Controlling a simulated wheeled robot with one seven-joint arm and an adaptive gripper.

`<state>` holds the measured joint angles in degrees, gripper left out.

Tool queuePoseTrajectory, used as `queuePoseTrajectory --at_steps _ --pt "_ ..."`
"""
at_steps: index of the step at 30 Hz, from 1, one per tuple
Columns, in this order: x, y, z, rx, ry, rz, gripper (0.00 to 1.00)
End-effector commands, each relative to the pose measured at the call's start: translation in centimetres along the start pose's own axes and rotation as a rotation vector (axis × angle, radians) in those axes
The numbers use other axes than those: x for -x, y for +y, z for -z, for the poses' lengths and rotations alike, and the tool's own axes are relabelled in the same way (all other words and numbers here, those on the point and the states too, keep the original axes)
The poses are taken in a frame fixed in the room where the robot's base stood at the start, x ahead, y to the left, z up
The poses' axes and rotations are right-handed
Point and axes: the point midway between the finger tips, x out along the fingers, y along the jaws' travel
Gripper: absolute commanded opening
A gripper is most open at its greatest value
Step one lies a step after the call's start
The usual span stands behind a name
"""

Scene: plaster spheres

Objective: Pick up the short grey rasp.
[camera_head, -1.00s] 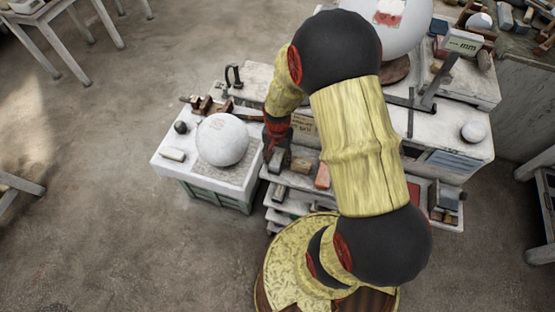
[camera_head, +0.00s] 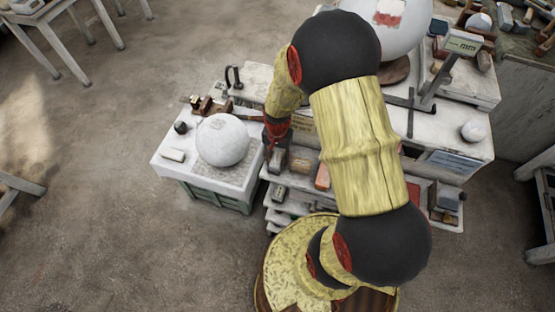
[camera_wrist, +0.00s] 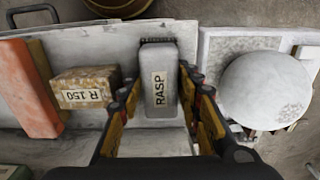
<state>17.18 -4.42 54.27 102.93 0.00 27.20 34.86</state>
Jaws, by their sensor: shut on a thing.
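The short grey rasp (camera_wrist: 160,82) is a rounded grey block with a dark bristly far end and a pale "RASP" label. In the wrist view it stands out between the two fingers of my gripper (camera_wrist: 163,108), which is shut on it. In the head view the grey rasp (camera_head: 277,160) shows just below my gripper (camera_head: 276,140), at the left end of a stepped shelf. I cannot tell whether the rasp touches the shelf.
A block marked "R 150" (camera_wrist: 83,88) and an orange block (camera_wrist: 29,88) lie left of the rasp. A white sphere (camera_head: 222,140) rests on a low stand at left. A larger sphere (camera_head: 403,25) stands behind my arm. The floor at left is open.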

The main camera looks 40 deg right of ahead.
Motion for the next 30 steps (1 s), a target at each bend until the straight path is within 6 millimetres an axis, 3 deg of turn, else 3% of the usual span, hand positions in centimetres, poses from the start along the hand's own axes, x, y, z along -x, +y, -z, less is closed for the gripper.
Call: queuePoseTrajectory --at_steps 16,21,30 --pt "1.1 0.0 0.1 0.000 0.002 0.001 0.00" --pt "3.4 -0.1 0.1 0.000 0.005 0.003 0.00" --pt "8.3 2.9 -2.9 -0.001 0.004 0.003 0.00"
